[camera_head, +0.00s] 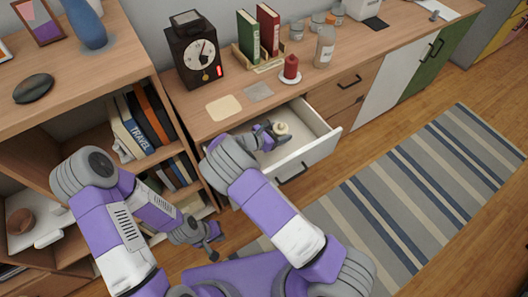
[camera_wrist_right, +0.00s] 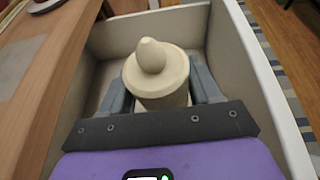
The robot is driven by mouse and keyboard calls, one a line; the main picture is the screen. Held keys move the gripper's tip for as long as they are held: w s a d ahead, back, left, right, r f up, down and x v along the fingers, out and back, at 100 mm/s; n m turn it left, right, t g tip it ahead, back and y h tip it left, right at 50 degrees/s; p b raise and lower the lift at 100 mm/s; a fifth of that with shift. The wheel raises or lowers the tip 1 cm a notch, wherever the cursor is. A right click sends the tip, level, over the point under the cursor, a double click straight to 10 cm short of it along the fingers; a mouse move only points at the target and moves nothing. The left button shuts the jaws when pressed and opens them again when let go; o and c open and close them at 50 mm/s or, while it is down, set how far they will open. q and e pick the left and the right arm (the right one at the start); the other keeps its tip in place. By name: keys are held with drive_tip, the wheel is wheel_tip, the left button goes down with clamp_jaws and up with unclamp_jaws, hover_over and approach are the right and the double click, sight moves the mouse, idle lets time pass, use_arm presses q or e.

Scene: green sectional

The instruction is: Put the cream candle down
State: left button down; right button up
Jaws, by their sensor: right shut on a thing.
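The cream candle (camera_head: 282,128) is inside the open white drawer (camera_head: 316,150). In the right wrist view the candle (camera_wrist_right: 158,82) stands between the two fingers of my right gripper (camera_wrist_right: 160,100), with a finger on each side. My right gripper (camera_head: 274,134) is shut on it, down within the drawer walls. The candle's base is hidden, so I cannot tell whether it touches the drawer floor. My left gripper (camera_head: 211,245) hangs empty low in front of the shelf, with its fingers apart.
A red candle (camera_head: 290,68) on a white dish, a glass jar (camera_head: 325,46), books (camera_head: 258,34) and a dark clock (camera_head: 194,50) stand on the wooden counter above the drawer. A bookshelf (camera_head: 110,65) stands left. A striped rug (camera_head: 420,190) covers the floor to the right.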

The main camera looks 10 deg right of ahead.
drive_tip(key=f, duration=0.2)
drive_tip(key=f+b, duration=0.1)
drive_tip(key=f, duration=0.1)
drive_tip(key=f+b, duration=0.1)
drive_tip(key=f, duration=0.1)
drive_tip(key=shift+w+a+f, duration=0.1)
drive_tip(key=shift+w+f, duration=0.1)
drive_tip(key=shift+w, duration=0.1)
drive_tip(key=shift+f+b, duration=0.5)
drive_tip(key=shift+f, duration=1.45)
drive_tip(key=shift+f, duration=0.1)
drive_tip(key=o, duration=1.2)
drive_tip(key=shift+o, duration=0.2)
drive_tip(key=shift+r, duration=0.2)
drive_tip(key=p+v, duration=0.2)
drive_tip(key=v, duration=1)
